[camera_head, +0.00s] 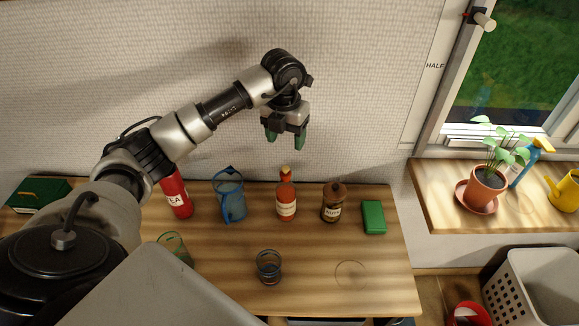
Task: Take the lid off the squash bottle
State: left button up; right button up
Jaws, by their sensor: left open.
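An orange-red bottle with a pale label (286,208), which looks like the squash bottle, stands upright near the back of the wooden worktop (325,285). Its lid (285,171) is orange and sits on the neck. My left gripper (285,138) has green fingertips and is open and empty. It hangs pointing down, above the bottle in the picture and apart from the lid; its exact depth is hard to tell. My right gripper is not in view.
A blue jug (231,196) stands left of the bottle, a brown bottle (333,204) right of it, then a green box (373,217). A red tin (176,195) is further left. A glass (269,267) stands in front. The worktop's front right is clear.

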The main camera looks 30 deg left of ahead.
pick_arm(q)
jog(key=shift+s+a+f, duration=0.1)
jog(key=shift+a+f, duration=0.15)
jog(key=shift+a, duration=0.05)
jog(key=p, duration=0.1)
send_over(285, 167)
notch_tip(285, 167, down, 4)
jog(key=shift+s+a+f, duration=0.1)
jog(key=shift+f, duration=0.1)
jog(key=shift+f+p, duration=0.65)
jog(key=shift+p, duration=0.1)
jog(key=f, duration=0.1)
jog(key=f+p, duration=0.1)
jog(key=f, duration=0.1)
jog(key=shift+d+f, duration=0.2)
jog(key=shift+f, duration=0.4)
jog(key=shift+c, duration=0.3)
jog(key=c, duration=0.9)
